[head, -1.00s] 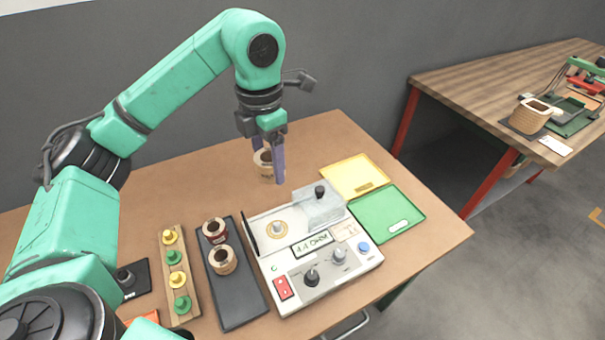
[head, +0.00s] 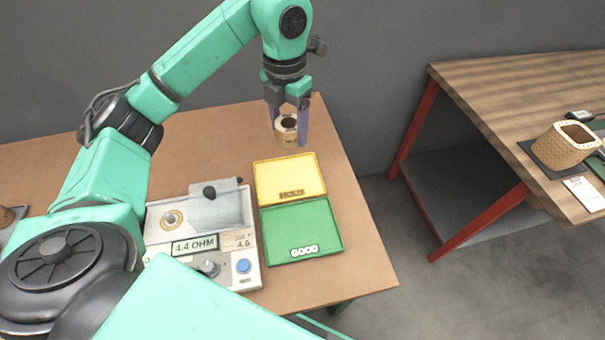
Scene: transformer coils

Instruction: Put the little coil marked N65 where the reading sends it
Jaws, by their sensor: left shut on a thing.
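My left gripper (head: 289,132) is shut on a small tan coil (head: 286,127) with a dark hollow top. The coil is held upright above the far edge of the table, behind the yellow tray. Its marking is partly hidden and too small to read fully. The tester (head: 155,235) shows 4.4 OHM on its display (head: 194,245), and a small label beside it ends in 4.6. The yellow tray (head: 262,183) is empty, with a tag I cannot read surely. The green tray (head: 275,235) in front of it is empty and tagged GOOD. My right gripper is out of view.
The brown table (head: 362,270) has free room right of the trays. My own arm links cover the lower left.

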